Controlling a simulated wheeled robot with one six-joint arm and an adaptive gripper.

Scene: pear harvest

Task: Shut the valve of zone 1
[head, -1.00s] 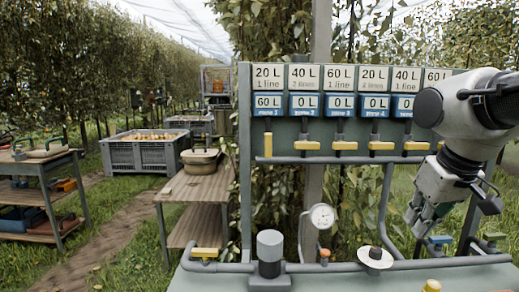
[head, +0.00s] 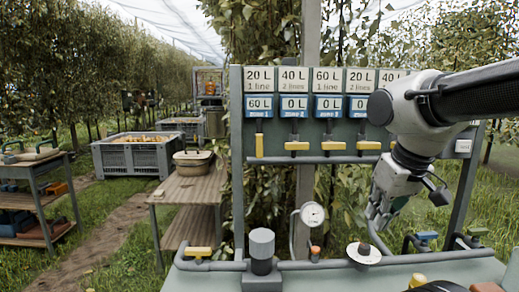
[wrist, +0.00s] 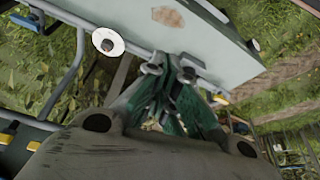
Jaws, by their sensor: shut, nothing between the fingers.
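The zone 1 valve (head: 259,145) is the leftmost on the board's pipe. Its yellow handle hangs vertical, along its stem, below a blue label reading 60 L. The other yellow handles in that row, such as the zone 2 valve (head: 297,146), lie horizontal under labels reading 0 L. My gripper (head: 376,225) is shut and empty, pointing down in front of the board, to the right of and lower than the zone 1 valve and apart from it. In the wrist view its green-grey fingers (wrist: 178,68) are together; I cannot make out the zone 1 valve there.
Below the board are a gauge (head: 313,214), a grey cylinder (head: 262,243), a white disc with a dark knob (head: 363,252) and a lower yellow handle (head: 198,251). A wooden bench (head: 190,188) with a basket stands left. Open space lies before the zone 1 valve.

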